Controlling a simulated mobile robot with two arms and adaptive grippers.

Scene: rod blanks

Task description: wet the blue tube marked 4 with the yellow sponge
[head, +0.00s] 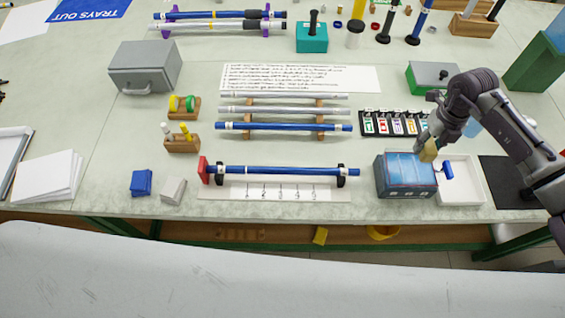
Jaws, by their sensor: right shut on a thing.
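My right gripper (424,143) comes in from the right and is shut on the yellow sponge (429,153). A third blue tube (205,14) lies on purple supports at the back. The number marks are too small to read. My left gripper is out of view.
A white tray (462,196) with a blue roller (447,170) is right of the basin. A row of coloured cards (395,122) lies behind it. A green box (433,77) stands near my right arm. A numbered strip (275,192) lies under the front tube.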

